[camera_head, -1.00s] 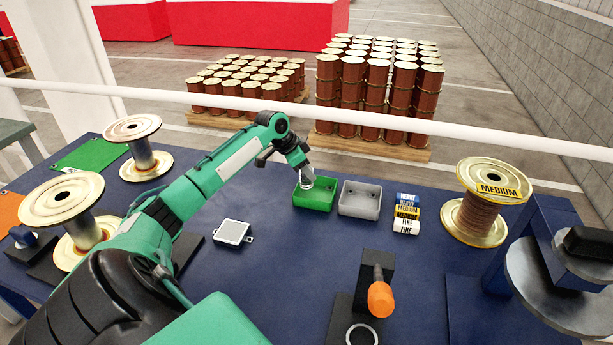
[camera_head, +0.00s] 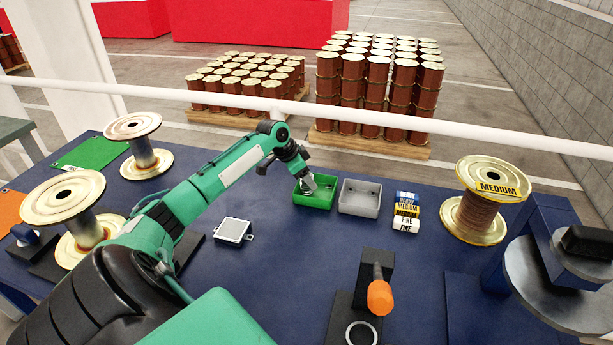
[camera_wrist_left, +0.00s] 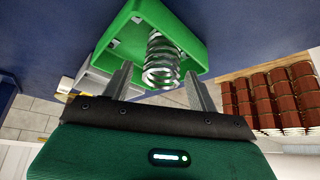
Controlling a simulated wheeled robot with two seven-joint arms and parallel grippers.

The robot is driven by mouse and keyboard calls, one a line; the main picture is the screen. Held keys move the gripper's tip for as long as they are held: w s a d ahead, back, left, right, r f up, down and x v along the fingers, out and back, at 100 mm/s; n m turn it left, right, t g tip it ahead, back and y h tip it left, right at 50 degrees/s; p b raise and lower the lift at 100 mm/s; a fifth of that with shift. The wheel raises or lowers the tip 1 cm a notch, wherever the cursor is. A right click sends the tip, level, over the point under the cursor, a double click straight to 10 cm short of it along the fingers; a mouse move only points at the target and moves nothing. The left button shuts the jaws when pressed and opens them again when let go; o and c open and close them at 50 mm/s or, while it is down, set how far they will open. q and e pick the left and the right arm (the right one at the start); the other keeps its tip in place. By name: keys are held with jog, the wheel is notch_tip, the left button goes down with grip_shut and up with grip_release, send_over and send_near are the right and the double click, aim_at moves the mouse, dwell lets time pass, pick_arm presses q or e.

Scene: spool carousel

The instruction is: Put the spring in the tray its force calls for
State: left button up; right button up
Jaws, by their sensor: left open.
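The spring (camera_wrist_left: 161,60) is a silver coil in the left wrist view. It is in the green tray (camera_wrist_left: 192,40), between and a little beyond the tips of my left gripper (camera_wrist_left: 160,85). In the head view my left gripper (camera_head: 306,180) is low over the green tray (camera_head: 318,206), with its fingers open; the spring is too small there to tell apart from the fingertips. The grey tray (camera_head: 361,209) stands just right of the green one and looks empty. My right gripper is not in view.
Label blocks marked HEAVY, MEDIUM and FINE (camera_head: 406,213) lie right of the trays. A large spool marked MEDIUM (camera_head: 480,215) stands further right. A small white-topped device (camera_head: 234,231) and an orange-handled tool (camera_head: 380,297) are nearer. A white rail (camera_head: 400,133) runs behind the table.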

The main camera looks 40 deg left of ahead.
pick_arm(q)
jog(key=b+v, duration=0.2)
jog(key=v, duration=1)
jog(key=shift+r, duration=0.1)
